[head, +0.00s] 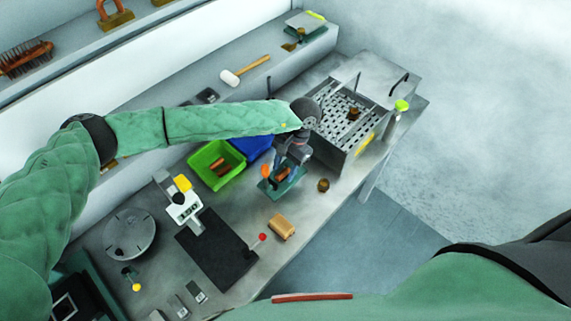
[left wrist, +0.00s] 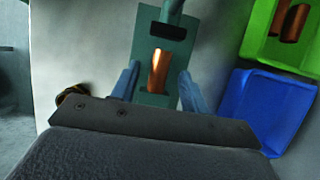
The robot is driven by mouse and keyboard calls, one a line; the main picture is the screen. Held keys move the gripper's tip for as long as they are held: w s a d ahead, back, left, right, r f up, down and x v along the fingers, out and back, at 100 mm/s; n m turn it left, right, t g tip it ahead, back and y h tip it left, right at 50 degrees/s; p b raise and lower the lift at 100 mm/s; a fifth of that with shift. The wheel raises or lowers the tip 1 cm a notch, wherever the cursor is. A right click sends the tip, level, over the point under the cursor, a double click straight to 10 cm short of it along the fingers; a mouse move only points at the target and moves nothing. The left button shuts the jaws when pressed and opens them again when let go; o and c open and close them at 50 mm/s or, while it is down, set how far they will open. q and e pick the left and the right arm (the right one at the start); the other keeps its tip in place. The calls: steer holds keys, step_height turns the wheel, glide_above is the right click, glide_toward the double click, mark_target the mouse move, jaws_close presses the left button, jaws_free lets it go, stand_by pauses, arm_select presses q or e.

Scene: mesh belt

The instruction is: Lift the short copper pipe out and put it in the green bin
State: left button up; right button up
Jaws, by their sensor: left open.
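The short copper pipe (left wrist: 160,71) lies in a small teal holder (left wrist: 145,28) in the left wrist view. My left gripper (head: 286,171) is open above the holder. Its two blue fingers stand on either side of the pipe, apart from it as far as I can tell. In the head view the gripper largely hides the pipe, and the holder (head: 284,189) shows below the fingers. The green bin (head: 205,157) is left of the gripper, with copper pipes inside; it also shows at the upper right of the left wrist view (left wrist: 254,45). My right gripper is out of view.
A blue bin (head: 257,143) stands beside the green bin, partly behind my left arm. A small brass piece (head: 323,185) stands right of the holder, and a tan block (head: 281,227) lies nearer. A perforated metal box (head: 345,120) is at the right. A scale (head: 184,207) stands left.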

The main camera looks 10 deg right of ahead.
arm_select(q)
jaws_close()
jaws_free()
